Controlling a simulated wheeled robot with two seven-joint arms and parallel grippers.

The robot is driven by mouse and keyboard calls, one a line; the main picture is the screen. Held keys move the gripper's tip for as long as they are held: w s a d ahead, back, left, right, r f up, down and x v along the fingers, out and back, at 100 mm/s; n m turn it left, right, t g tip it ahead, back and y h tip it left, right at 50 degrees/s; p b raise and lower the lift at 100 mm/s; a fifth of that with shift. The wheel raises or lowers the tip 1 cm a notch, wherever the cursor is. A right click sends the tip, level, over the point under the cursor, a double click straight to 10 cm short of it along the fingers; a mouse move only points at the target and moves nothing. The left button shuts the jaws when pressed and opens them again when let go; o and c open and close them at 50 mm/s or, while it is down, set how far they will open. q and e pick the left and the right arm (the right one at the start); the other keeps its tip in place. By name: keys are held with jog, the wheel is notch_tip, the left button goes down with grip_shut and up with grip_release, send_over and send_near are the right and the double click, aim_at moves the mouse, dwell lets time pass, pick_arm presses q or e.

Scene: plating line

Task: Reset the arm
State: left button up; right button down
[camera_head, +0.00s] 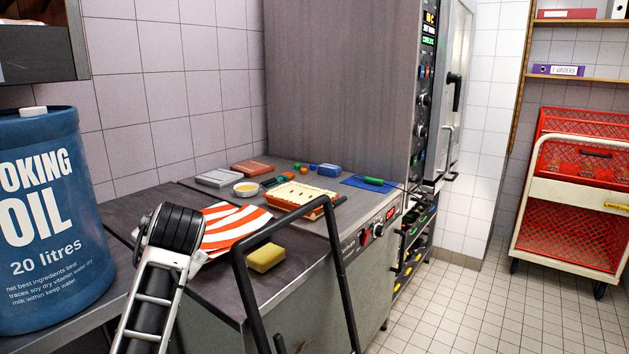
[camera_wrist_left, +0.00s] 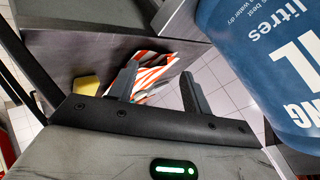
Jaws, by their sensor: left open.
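My left arm (camera_head: 160,265) comes up at the lower left in the head view, in front of the dark counter. Its fingers do not show clearly there. In the left wrist view my left gripper (camera_wrist_left: 160,72) is open, its two fingers wide apart with nothing held. A red-and-white striped cloth (camera_wrist_left: 165,68) shows beyond and between the fingers; in the head view it lies on the counter (camera_head: 205,297) beside my arm. My right gripper is in neither view.
A blue cooking oil drum (camera_head: 40,215) stands close at left. A yellow sponge (camera_head: 266,258) lies near the counter edge, behind a black tubular frame (camera_head: 240,275). A tray (camera_head: 300,196) and small items sit farther back. The tiled floor at right is clear before a red mesh cart (camera_head: 570,245).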

pick_arm(q)
jog(key=s+d+f+g+h, duration=0.2)
jog(key=s+d+f+h, duration=0.1)
jog(key=s+f, duration=1.45)
jog(key=s+d+f+n+g+h, duration=0.1)
jog(key=s+f+h, duration=0.1)
jog(key=s, duration=0.6)
jog(key=s+d+f+n+g+h, duration=0.1)
jog(key=s+d+f, duration=0.1)
jog(key=s, duration=0.7)
jog(key=w+d+f+t+h, duration=0.3)
jog(key=w+d+f+t, duration=0.2)
jog(key=f, duration=0.3)
jog(key=shift+w+d+f+m+t, duration=0.15)
jog(key=shift+w+f+m+t, duration=0.2)
jog(key=shift+t, duration=0.35)
jog(key=shift+s+r, duration=0.1)
jog(key=shift+r, duration=0.05)
